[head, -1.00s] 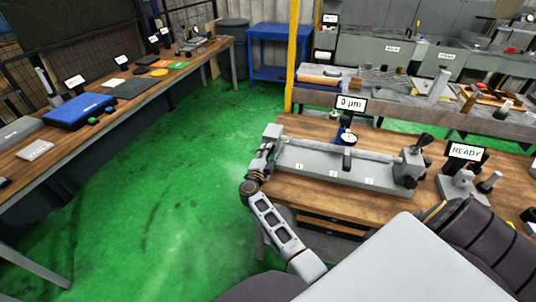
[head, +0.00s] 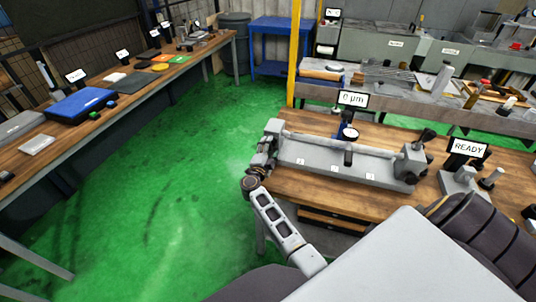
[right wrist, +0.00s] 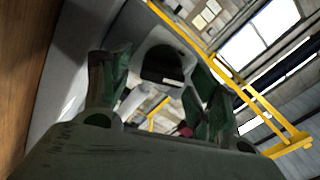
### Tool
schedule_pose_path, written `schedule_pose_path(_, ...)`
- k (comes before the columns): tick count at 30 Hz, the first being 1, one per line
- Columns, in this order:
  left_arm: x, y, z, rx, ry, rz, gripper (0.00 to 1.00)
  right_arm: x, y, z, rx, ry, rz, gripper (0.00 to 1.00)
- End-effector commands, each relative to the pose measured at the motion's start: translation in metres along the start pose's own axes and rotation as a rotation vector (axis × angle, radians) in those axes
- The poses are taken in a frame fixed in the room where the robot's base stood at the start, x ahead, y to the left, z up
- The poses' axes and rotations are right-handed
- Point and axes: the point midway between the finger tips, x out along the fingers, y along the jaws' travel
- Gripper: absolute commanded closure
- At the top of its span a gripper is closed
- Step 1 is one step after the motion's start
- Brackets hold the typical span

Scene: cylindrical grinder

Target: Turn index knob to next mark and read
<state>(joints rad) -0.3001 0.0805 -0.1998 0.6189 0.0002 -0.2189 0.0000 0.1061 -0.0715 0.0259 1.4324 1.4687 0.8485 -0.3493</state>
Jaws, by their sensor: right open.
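The grey fixture (head: 335,170) lies on the wooden bench, with several numbered marks along its front. A dial gauge (head: 351,133) on a blue holder stands behind its bar, below a display (head: 352,99) reading 0 µm. My right gripper (head: 264,150) is at the fixture's left end, close against the grey end block (head: 273,128). In the right wrist view its dark green fingers (right wrist: 160,92) are spread, with a rounded grey part with a black recess (right wrist: 162,68) beyond and between them. The index knob is not clearly visible; contact cannot be told. My left gripper is out of view.
A stand with a READY sign (head: 468,148) is at the right of the bench. Black knobs (head: 425,136) stick up at the fixture's right end. A yellow post (head: 295,60) rises behind. A long side bench (head: 110,97) stands left across open green floor.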

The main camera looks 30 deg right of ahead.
Motion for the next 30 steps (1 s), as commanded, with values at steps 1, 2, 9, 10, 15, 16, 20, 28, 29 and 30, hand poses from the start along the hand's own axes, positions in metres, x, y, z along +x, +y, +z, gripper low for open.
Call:
schedule_pose_path(1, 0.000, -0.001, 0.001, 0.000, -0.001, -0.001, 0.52, 0.000, 0.000, 0.000, -0.002, 0.000, -0.001, 0.39)
schedule_pose_path(2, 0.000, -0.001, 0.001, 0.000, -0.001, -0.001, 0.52, 0.000, -0.001, 0.000, -0.003, 0.000, -0.001, 0.39)
schedule_pose_path(9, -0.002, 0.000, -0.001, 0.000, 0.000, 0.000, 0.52, 0.000, -0.001, 0.000, -0.049, 0.000, -0.002, 0.39)
schedule_pose_path(10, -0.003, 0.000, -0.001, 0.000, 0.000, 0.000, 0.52, 0.000, -0.001, 0.000, -0.059, 0.000, -0.001, 0.39)
schedule_pose_path(15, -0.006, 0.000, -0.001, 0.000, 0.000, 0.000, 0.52, 0.001, -0.002, -0.001, -0.135, 0.000, -0.002, 0.39)
schedule_pose_path(16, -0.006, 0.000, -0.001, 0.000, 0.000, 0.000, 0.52, 0.000, -0.002, -0.001, -0.151, 0.000, -0.002, 0.39)
schedule_pose_path(20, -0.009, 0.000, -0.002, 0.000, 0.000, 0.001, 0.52, 0.001, -0.003, -0.001, -0.218, 0.000, -0.002, 0.39)
schedule_pose_path(28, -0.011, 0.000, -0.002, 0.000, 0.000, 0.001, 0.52, 0.001, -0.003, 0.000, -0.355, 0.001, -0.002, 0.39)
schedule_pose_path(29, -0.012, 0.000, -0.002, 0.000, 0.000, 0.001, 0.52, 0.001, -0.003, 0.000, -0.369, 0.001, -0.002, 0.39)
schedule_pose_path(30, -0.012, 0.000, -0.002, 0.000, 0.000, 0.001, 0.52, 0.001, -0.004, 0.000, -0.390, 0.001, -0.002, 0.39)
